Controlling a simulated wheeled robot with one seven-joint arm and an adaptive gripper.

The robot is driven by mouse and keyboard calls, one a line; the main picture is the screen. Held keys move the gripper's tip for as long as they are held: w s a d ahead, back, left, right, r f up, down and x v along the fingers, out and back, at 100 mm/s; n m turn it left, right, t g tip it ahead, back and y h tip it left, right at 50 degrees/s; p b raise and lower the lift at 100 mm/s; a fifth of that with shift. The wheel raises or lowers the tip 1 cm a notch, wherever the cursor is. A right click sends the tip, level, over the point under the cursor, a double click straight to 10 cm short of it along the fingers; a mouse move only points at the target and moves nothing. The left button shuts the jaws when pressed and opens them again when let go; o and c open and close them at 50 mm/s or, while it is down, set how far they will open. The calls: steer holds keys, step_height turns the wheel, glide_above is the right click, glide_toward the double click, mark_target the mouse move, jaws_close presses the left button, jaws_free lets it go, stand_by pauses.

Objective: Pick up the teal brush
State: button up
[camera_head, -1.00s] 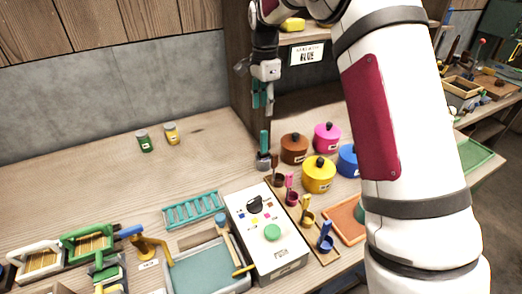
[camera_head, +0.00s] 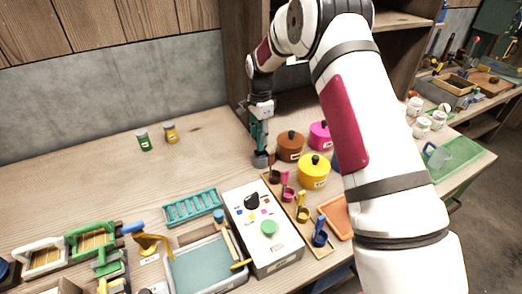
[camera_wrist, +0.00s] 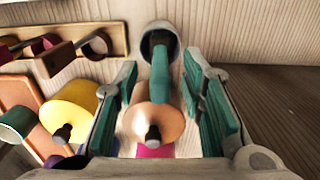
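The teal brush (camera_wrist: 161,75) stands upright with its lower end in a grey cup (camera_wrist: 160,38). In the head view the cup (camera_head: 260,160) stands on the table left of the brown pot, and the brush is largely hidden by my gripper (camera_head: 260,138). In the wrist view my gripper (camera_wrist: 163,68) is open, with its teal-padded fingers on either side of the brush handle. A gap shows at the left finger; the handle is closer to the right finger. I cannot tell whether it touches there.
A brown pot (camera_head: 290,146), pink pot (camera_head: 319,136) and yellow pot (camera_head: 314,170) stand close on the right. A rack of small scoops (camera_head: 303,214) and a white control box (camera_head: 262,228) lie in front. The table left of the cup is clear up to two small jars (camera_head: 144,140).

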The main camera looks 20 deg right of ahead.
mark_target(261, 147)
steer(key=shift+f, duration=1.2)
jaws_close()
steer(key=shift+r, duration=0.15)
